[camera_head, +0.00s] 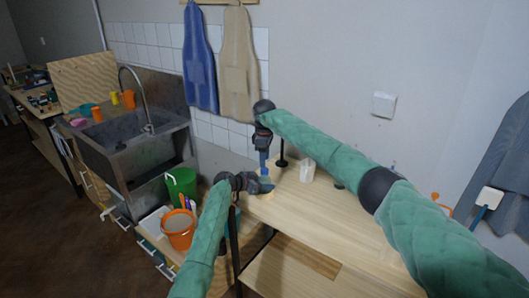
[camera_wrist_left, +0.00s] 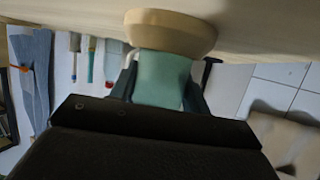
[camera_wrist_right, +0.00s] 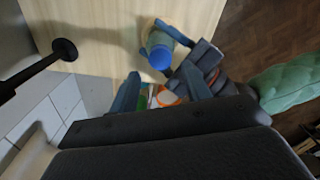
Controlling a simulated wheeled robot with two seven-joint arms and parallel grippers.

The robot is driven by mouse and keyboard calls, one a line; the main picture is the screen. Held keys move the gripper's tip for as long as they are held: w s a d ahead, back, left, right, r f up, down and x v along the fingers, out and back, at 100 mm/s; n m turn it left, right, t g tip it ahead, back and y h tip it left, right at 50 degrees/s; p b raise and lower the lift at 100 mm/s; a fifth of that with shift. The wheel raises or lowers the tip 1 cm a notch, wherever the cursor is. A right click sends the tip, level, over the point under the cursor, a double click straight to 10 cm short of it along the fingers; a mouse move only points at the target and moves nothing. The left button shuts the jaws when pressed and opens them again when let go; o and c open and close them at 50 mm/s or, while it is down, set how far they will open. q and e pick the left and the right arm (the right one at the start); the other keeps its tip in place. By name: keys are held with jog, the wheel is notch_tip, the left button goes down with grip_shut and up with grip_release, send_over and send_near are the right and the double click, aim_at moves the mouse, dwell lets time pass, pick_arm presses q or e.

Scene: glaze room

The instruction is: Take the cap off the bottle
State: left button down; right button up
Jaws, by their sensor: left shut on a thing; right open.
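The bottle has a blue cap (camera_wrist_right: 159,57), seen from above in the right wrist view, and a pale teal body (camera_wrist_left: 160,82) in the left wrist view. It stands in a round beige base (camera_wrist_left: 170,30) on the wooden table (camera_head: 330,205). My left gripper (camera_head: 266,186) is shut on the bottle's body, with one finger on each side. My right gripper (camera_head: 263,170) points down from above, open and empty. Its two fingers (camera_wrist_right: 160,85) are spread near the cap, apart from it. In the head view the grippers largely hide the bottle.
A black stand (camera_head: 282,152) and a white container (camera_head: 307,171) are on the table close to the grippers. A green bin (camera_head: 181,184) and an orange bucket (camera_head: 178,230) are left of the table. The table's right part is mostly clear.

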aim_at(265, 169)
jog(key=shift+f, duration=2.3)
jog(key=shift+c, duration=0.5)
